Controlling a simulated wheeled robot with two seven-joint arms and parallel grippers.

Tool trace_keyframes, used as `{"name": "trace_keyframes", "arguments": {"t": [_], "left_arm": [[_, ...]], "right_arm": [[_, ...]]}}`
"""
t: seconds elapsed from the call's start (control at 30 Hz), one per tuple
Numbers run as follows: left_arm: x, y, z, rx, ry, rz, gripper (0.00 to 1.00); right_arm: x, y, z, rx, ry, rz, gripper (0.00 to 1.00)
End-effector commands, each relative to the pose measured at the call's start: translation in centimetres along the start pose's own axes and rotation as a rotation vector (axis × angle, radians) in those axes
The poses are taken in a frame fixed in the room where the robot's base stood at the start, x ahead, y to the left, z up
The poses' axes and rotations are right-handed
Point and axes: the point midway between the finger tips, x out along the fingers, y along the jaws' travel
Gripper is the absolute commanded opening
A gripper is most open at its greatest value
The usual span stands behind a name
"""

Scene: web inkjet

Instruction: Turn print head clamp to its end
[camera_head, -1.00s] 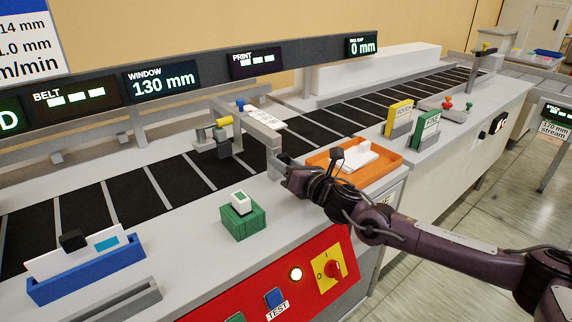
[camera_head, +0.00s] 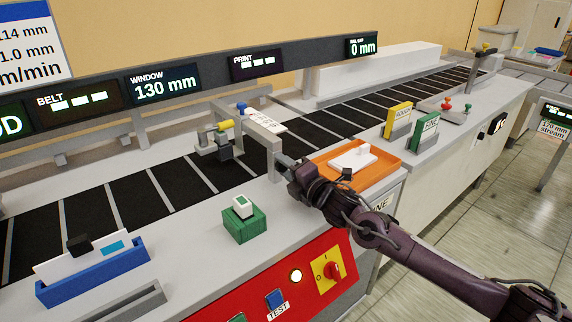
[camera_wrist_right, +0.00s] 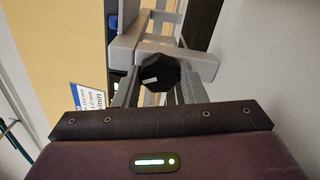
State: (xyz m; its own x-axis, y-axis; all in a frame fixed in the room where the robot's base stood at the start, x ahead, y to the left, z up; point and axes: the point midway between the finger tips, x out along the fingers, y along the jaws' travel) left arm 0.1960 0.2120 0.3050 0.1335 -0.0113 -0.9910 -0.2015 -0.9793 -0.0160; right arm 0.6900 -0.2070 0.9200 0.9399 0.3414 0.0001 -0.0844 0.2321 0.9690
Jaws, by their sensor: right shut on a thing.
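The print head clamp shows as a black faceted knob (camera_wrist_right: 160,77) with a white mark in the right wrist view. It sits at the end of a grey bracket (camera_wrist_right: 190,62). My right gripper (camera_head: 281,163) is at the near post of the grey print gantry (camera_head: 262,140) in the head view, shut on the knob. The gripper's two fingers (camera_wrist_right: 158,90) flank the knob in the wrist view. In the head view the knob is mostly hidden by the gripper. The print head (camera_head: 221,143) hangs over the dark belt. My left gripper is not in view.
An orange tray (camera_head: 383,178) with a white part lies close beside my right wrist. A green block with a button (camera_head: 244,220) stands in front of the gantry. Yellow (camera_head: 397,119) and green (camera_head: 425,133) cards stand farther right. A blue holder (camera_head: 95,273) is at the left.

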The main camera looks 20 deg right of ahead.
Motion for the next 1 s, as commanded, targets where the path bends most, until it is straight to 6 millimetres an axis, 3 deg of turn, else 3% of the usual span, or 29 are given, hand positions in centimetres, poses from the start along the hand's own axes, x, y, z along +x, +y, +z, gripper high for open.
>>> {"name": "trace_keyframes", "arguments": {"t": [0.4, 1.0], "left_arm": [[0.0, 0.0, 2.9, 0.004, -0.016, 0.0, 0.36], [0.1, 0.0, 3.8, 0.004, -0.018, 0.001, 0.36]], "right_arm": [[0.0, 0.0, 0.1, 0.258, -0.001, -0.002, 0.15], [0.0, 0.0, 0.0, 0.324, -0.001, -0.002, 0.15]]}}
